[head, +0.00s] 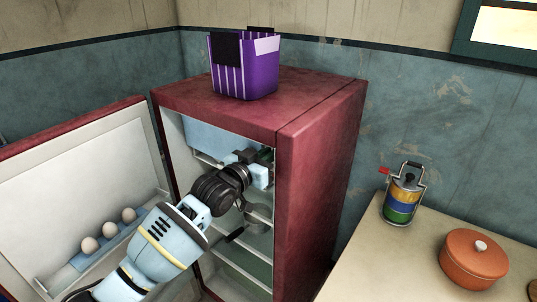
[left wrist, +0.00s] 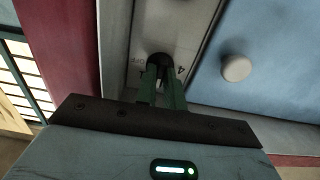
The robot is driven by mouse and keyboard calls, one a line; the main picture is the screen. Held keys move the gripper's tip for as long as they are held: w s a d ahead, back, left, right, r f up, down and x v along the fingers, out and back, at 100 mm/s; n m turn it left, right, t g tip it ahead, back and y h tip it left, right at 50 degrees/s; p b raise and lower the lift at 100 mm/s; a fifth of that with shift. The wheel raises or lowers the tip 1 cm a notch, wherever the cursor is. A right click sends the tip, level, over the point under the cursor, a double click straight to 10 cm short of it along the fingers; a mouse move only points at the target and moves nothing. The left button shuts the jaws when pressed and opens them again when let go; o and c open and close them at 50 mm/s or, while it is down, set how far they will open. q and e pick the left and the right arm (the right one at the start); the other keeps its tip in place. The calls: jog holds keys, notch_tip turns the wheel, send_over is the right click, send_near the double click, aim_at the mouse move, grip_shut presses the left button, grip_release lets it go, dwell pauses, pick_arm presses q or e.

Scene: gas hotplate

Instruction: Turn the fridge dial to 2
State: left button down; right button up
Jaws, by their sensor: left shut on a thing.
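The red fridge (head: 318,150) stands with its door (head: 75,190) open to the left. My left arm reaches inside, and my left gripper (head: 262,164) is at the upper right of the interior. In the left wrist view the gripper's two green fingers (left wrist: 162,88) are shut on the dark fridge dial (left wrist: 159,60), set in a grey panel (left wrist: 172,22). Marks that look like OFF and 1 show left of the dial and a 4 to its right. The fingers hide the dial's front, and I cannot read its setting. My right gripper is not in view.
A light blue compartment front (head: 205,138) with a round white knob (left wrist: 236,68) is beside the dial. Shelves (head: 240,262) lie below my gripper. Eggs (head: 109,229) sit in the door. A purple bin (head: 245,75) stands on top. A counter at right holds a pot (head: 470,262) and a striped can (head: 402,200).

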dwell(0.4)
pick_arm(q)
jog(key=c, duration=1.5)
grip_release()
jog(key=shift+s, duration=0.15)
jog(key=v, duration=0.7)
jog(key=shift+s+a+p, duration=0.2)
jog(key=shift+a+p, duration=0.05)
jog(key=shift+p, duration=0.05)
jog(key=shift+f, duration=0.1)
